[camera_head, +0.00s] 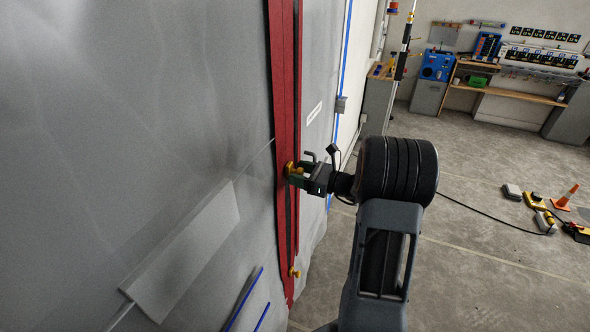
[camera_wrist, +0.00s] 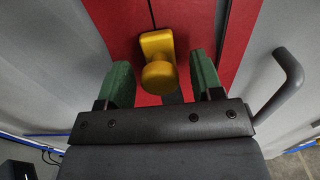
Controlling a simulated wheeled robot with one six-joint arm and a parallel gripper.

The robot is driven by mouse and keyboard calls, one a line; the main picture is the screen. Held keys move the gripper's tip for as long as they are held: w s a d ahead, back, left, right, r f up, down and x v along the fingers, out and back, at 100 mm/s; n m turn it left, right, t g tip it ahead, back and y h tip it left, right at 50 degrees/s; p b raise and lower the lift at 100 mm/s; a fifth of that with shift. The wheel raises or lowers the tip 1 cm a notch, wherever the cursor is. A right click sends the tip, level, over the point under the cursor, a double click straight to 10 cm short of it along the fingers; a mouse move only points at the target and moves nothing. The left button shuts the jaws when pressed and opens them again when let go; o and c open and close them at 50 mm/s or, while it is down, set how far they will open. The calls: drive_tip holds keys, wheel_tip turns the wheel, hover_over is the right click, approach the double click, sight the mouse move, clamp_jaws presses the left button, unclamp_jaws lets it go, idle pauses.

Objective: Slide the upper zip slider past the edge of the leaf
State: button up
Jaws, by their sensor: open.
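The upper zip slider (camera_head: 288,168) is yellow and sits on the red zip band (camera_head: 284,70) of the grey sheet. In the wrist view the slider (camera_wrist: 157,43) shows a flat plate with a round knob. My gripper (camera_wrist: 160,68) is open, with one green finger on each side of the knob and a visible gap on both sides. In the head view my gripper (camera_head: 297,174) is at the upper slider, coming from the right. A lower yellow slider (camera_head: 294,272) sits near the band's bottom. I cannot tell which edge is the leaf's.
A grey handle-like bar (camera_wrist: 286,82) stands right of my gripper in the wrist view. A pale panel (camera_head: 185,250) is on the sheet at left. Workbenches (camera_head: 510,93) and an orange cone (camera_head: 566,197) stand far right. The floor between is mostly clear.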

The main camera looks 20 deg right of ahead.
drive_tip(key=shift+x, duration=0.9)
clamp_jaws()
